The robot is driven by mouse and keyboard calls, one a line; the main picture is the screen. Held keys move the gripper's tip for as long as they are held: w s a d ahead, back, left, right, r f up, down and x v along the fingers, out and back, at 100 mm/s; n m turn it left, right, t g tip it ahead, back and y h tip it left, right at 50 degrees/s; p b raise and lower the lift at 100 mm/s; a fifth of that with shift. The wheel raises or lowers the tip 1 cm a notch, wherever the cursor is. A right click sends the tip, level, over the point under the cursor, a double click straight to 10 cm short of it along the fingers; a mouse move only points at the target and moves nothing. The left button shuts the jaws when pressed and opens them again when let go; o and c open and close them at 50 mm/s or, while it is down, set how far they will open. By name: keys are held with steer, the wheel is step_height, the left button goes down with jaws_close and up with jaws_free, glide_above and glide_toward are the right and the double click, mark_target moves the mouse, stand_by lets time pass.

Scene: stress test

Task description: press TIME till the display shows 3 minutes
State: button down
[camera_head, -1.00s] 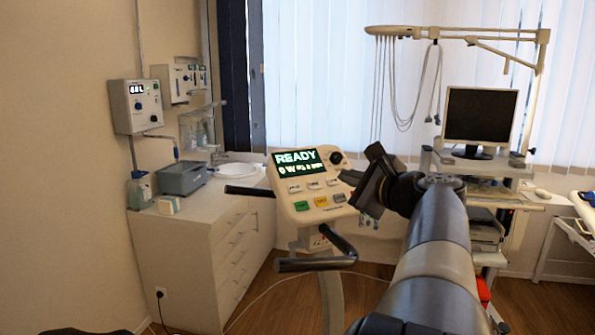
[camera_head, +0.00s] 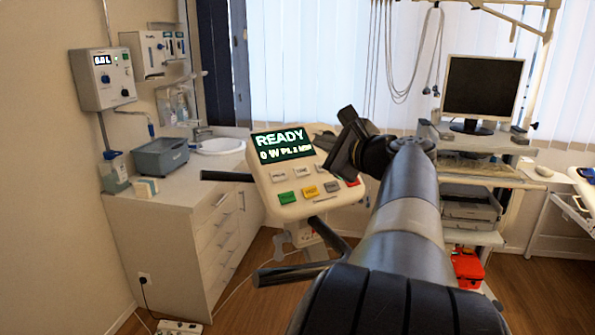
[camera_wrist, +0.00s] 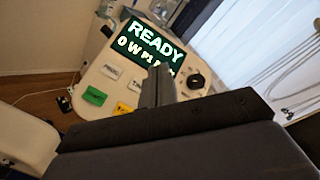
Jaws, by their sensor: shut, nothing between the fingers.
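The console (camera_head: 285,207) is a cream panel with a dark display (camera_head: 284,144). The display reads READY, with 0 W and smaller, hard-to-read characters below. Under it are a row of pale buttons (camera_head: 303,173) and a lower row with green (camera_head: 287,197), yellow (camera_head: 309,191), grey and red keys. My gripper (camera_head: 342,150) is shut and empty, in front of the console's right side. In the wrist view my gripper (camera_wrist: 158,88) covers part of the panel and the display's right end; I cannot tell if it touches.
Dark handlebars (camera_head: 290,270) stick out below the console. Floor shows between cabinet and console.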

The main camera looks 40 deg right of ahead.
steer(key=shift+w+d+f+b, duration=0.15)
steer(key=shift+w+f+b, duration=0.7)
steer(key=shift+f, duration=0.3)
steer(key=shift+w+d+f+b, duration=0.15)
steer(key=shift+w+f+b, duration=0.7)
steer(key=shift+f, duration=0.3)
steer(key=shift+w+d+f+b, duration=0.15)
steer(key=shift+w+f+b, duration=0.55)
steer(key=shift+w+f, duration=0.35)
steer(key=shift+f, duration=0.15)
steer(key=shift+w+f+b, duration=0.15)
steer(key=shift+f+b, duration=0.15)
steer(key=shift+w+f, duration=0.2)
steer(key=shift+f, duration=0.1)
steer(key=shift+r, duration=0.1)
stand_by(0.3)
steer(key=shift+s+r, duration=0.45)
steer(key=shift+r, duration=0.1)
steer(key=shift+s+a+r+p, duration=0.1)
steer(key=shift+s+r+p, duration=0.35)
steer(key=shift+r+p, duration=0.15)
steer(key=shift+s+a+r+p, duration=0.1)
steer(key=shift+s+r+p, duration=0.35)
steer(key=shift+r, duration=0.2)
steer(key=shift+s+r+p, duration=0.4)
steer(key=shift+s+r, duration=0.2)
steer(key=shift+r, duration=0.1)
